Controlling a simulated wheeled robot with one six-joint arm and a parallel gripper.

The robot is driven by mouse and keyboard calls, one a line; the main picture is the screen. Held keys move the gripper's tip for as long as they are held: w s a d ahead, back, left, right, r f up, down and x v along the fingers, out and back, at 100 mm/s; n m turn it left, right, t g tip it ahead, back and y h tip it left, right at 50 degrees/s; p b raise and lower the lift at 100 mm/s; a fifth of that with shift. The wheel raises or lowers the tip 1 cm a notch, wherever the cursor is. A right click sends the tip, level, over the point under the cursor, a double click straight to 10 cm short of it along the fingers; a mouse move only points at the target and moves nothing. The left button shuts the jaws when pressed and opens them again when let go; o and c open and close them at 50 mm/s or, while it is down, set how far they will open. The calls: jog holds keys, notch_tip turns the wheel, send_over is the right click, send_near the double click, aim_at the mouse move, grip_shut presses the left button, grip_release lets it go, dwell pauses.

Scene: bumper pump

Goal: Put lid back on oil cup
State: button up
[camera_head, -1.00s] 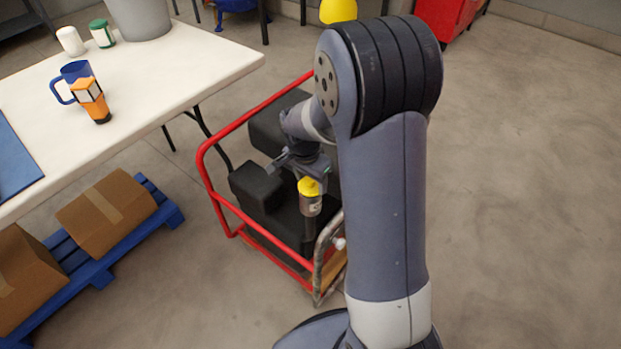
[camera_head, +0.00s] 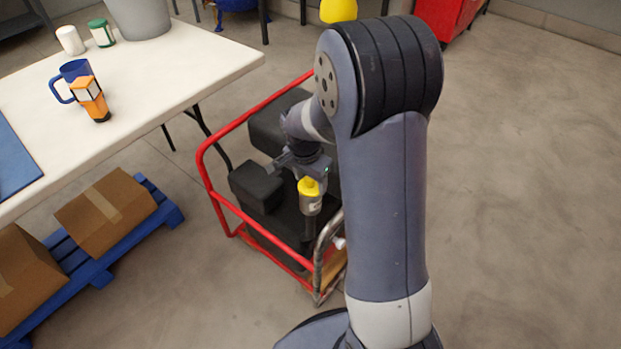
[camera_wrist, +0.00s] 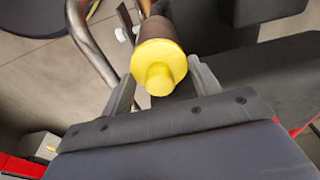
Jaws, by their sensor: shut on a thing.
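The yellow lid (camera_head: 309,187) with its round knob sits at the top of the grey metal oil cup (camera_head: 310,206), on the pump in the red frame. In the wrist view, the lid (camera_wrist: 157,70) lies between the two fingers of my gripper (camera_wrist: 161,75), with the cup's brownish body (camera_wrist: 160,30) behind it. My gripper (camera_head: 304,168) is shut on the lid from above. The lid looks in line with the cup and no gap shows, but I cannot tell whether it is fully seated.
A red tube frame (camera_head: 205,185) surrounds the dark pump blocks (camera_head: 257,187). A bent metal pipe (camera_head: 321,250) rises close to the cup. A white table (camera_head: 180,75) stands left, with a blue pallet (camera_head: 97,270) below. Open floor lies right.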

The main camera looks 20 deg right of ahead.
jog(key=o, duration=1)
jog(key=shift+o, duration=0.5)
jog(key=shift+o, duration=1.4)
jog(key=shift+r+p, duration=2.65)
jog(key=shift+r, duration=0.9)
jog(key=shift+c, duration=0.2)
